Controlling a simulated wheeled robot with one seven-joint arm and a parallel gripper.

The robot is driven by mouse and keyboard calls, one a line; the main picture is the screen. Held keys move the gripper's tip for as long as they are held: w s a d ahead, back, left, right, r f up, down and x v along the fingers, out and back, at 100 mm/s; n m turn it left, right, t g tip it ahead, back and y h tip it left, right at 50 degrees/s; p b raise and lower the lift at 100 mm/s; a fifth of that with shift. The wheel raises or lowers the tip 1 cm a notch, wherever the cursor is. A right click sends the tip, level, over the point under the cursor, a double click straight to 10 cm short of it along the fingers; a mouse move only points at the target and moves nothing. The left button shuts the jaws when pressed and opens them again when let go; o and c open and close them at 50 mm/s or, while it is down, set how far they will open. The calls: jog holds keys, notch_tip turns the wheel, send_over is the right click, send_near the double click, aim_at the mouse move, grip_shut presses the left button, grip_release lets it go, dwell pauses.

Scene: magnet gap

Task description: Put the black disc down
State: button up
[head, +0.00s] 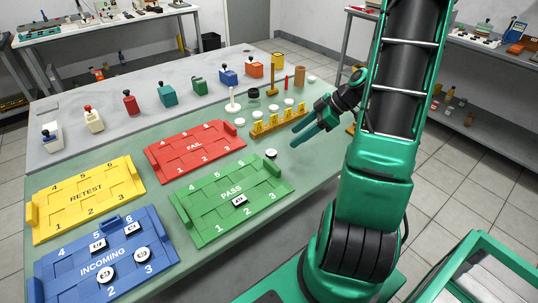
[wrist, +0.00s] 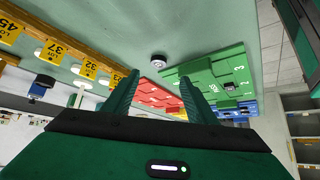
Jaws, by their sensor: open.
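A black disc (head: 253,93) lies on the green mat at the far side of the table, right of a white post (head: 232,100); a dark round thing, likely the same, shows in the wrist view (wrist: 45,81). A white puck with a dark top (head: 271,153) lies by the far right corner of the green PASS tray (head: 222,230); it also shows in the wrist view (wrist: 158,60). My gripper (head: 293,136) is open, with nothing visible between its fingers, above the mat near that puck. The wrist view shows the two fingers (wrist: 160,84) spread apart.
A red FAIL tray (head: 150,155), yellow RETEST tray (head: 50,220) and blue INCOMING tray (head: 75,250) fill the near left. A yellow numbered rack (head: 278,122) stands beyond my gripper. Coloured handled blocks line the far edge.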

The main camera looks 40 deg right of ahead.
aim_at(271, 152)
jog(key=x, duration=1)
jog(key=shift+w+a+f, duration=0.15)
jog(key=shift+w+f, duration=0.1)
jog(key=shift+w, duration=0.1)
jog(key=c, duration=1.3)
jog(key=shift+o, duration=0.2)
jog(key=shift+r, duration=0.15)
